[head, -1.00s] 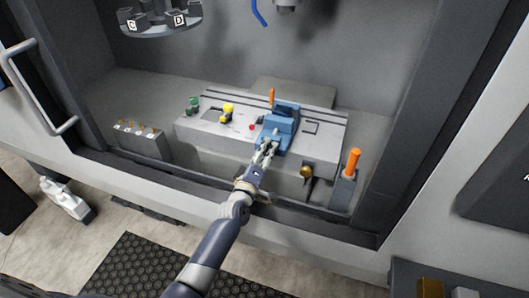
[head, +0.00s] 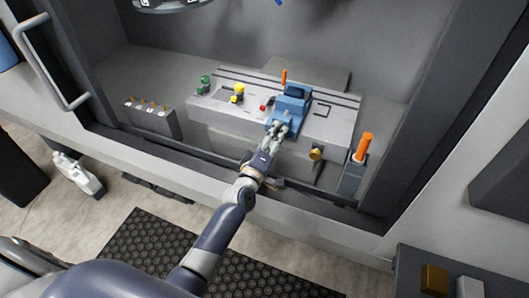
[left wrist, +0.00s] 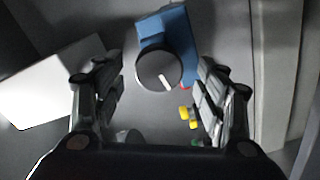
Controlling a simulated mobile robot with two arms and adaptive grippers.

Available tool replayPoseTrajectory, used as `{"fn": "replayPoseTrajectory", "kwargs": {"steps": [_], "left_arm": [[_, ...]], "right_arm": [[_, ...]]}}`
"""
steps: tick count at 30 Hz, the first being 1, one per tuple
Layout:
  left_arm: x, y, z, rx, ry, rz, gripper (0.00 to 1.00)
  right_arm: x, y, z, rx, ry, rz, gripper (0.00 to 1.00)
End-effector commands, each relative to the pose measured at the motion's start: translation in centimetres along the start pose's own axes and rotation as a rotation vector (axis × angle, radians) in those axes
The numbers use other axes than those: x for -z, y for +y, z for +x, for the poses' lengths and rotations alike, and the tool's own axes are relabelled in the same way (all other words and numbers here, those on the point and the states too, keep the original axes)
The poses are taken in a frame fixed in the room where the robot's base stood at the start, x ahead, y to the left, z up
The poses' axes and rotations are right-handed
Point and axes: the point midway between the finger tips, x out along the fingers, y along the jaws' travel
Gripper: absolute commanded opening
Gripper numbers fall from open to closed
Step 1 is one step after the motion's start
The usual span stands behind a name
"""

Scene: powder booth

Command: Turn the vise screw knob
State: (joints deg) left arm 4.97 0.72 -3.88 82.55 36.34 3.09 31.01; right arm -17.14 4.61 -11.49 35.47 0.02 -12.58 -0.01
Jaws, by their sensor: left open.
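The blue vise (head: 291,104) stands on the grey machine table, with an orange handle (head: 284,77) upright behind it. My left gripper (head: 279,132) is at the front of the vise, and its fingers hide the screw knob in the head view. In the left wrist view the knob (left wrist: 158,68) is a round dark grey disc with a white mark, in front of the blue vise body (left wrist: 180,40). My left gripper (left wrist: 160,92) is open, one finger to each side of the knob, with visible gaps. My right gripper is not in view.
The table (head: 220,112) also carries a yellow knob (head: 238,91), a green knob (head: 205,82) and a red button (head: 263,108). A yellow knob (head: 316,153) is on the table's front. An orange-handled lever (head: 363,147) stands right, a switch box (head: 150,118) left.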

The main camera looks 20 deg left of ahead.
Motion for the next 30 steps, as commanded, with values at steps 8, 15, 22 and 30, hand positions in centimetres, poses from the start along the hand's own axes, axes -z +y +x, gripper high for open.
{"fn": "replayPoseTrajectory", "kwargs": {"steps": [8,15,22,30], "left_arm": [[-0.1,-0.1,-5.5,0.003,-0.001,0.001,0.66],[-0.1,-0.1,-8.9,0.002,-0.001,0.001,0.66],[0.0,0.0,-10.0,0.001,-0.001,0.000,0.66],[0.0,0.0,-10.0,0.000,-0.001,0.002,0.66]], "right_arm": [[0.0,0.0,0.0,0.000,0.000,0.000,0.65],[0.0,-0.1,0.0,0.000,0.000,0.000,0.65],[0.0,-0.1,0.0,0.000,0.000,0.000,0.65],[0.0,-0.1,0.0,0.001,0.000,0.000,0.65]]}}
